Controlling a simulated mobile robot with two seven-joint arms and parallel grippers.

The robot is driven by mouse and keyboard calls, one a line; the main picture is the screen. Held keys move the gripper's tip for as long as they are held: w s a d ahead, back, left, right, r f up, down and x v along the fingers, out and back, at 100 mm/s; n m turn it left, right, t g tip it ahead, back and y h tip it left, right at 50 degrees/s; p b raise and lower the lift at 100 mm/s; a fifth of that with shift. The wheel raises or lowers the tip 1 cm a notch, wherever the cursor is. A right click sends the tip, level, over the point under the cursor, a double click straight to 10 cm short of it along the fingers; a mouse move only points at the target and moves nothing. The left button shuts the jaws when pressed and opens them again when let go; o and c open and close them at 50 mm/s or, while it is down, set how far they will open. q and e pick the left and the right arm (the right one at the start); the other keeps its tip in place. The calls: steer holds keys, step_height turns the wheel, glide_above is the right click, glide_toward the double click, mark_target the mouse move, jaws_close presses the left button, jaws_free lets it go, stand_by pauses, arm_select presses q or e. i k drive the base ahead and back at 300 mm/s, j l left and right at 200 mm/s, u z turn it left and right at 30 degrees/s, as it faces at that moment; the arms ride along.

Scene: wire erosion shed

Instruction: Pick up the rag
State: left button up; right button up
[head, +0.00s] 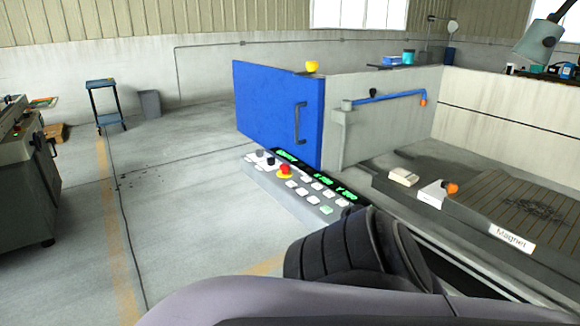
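I cannot make out a rag for certain in the head view. Neither of my grippers is in view. A large grey and black part of my own arm fills the bottom middle and right of the picture and hides what lies behind it.
A machine with a blue door (275,112) and a button panel (305,188) stands ahead. Its slotted bed (510,208) is at right, with a white box (403,177) nearby. A yellow object (312,66) sits on top. A blue trolley (105,104) and bin (150,104) stand left. Floor between is clear.

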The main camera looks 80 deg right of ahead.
mark_target(405, 178)
steer(key=z, duration=3.35)
